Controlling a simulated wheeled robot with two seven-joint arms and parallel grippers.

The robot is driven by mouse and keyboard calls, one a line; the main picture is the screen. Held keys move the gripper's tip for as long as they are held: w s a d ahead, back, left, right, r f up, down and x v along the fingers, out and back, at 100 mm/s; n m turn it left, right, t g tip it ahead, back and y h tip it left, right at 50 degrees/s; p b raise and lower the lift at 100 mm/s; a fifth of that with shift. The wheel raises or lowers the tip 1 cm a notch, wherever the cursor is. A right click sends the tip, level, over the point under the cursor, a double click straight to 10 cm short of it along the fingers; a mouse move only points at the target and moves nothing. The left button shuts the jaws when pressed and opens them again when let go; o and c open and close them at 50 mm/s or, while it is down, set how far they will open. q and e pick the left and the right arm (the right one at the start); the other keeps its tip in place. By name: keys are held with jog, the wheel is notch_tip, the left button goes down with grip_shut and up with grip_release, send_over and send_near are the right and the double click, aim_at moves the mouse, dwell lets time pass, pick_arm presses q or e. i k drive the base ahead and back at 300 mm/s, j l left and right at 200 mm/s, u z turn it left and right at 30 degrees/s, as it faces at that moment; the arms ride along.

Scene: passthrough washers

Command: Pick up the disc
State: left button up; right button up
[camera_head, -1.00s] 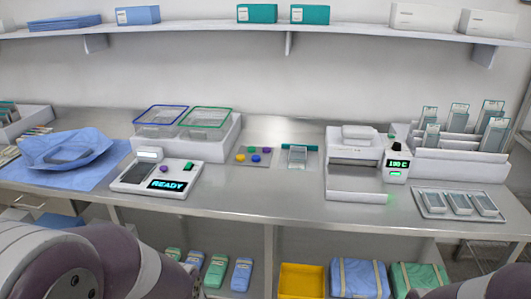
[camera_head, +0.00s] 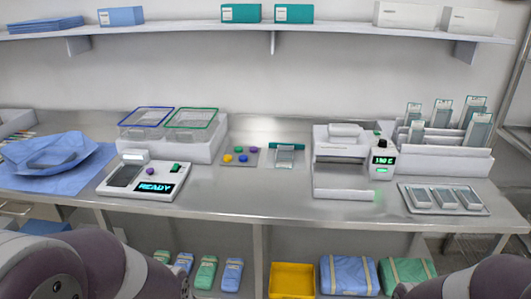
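Several small coloured discs lie on a small grey tray (camera_head: 234,162) in the middle of the steel counter. There is a green disc (camera_head: 238,149), a purple disc (camera_head: 253,150), a yellow disc (camera_head: 227,158) and a blue disc (camera_head: 243,158). Which one the task means I cannot tell. My arms show only as purple-grey links at the lower left and lower right corners. Neither gripper is in view, and nothing touches the discs.
Left of the discs are a device reading READY (camera_head: 147,180) and a white holder with two wire baskets (camera_head: 190,120). A sealing machine (camera_head: 343,160) and pouch racks (camera_head: 445,155) stand right. The counter front before the discs is clear. A shelf (camera_head: 265,25) runs above.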

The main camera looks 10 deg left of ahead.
aim_at(253, 149)
jog(key=i+j+u, duration=0.15)
jog(key=i+j, duration=0.45)
jog(key=i+j+u, duration=0.15)
jog(key=i+j, duration=0.45)
jog(key=i+j+u, duration=0.15)
jog(key=i+j, duration=0.35)
jog(key=i, duration=0.25)
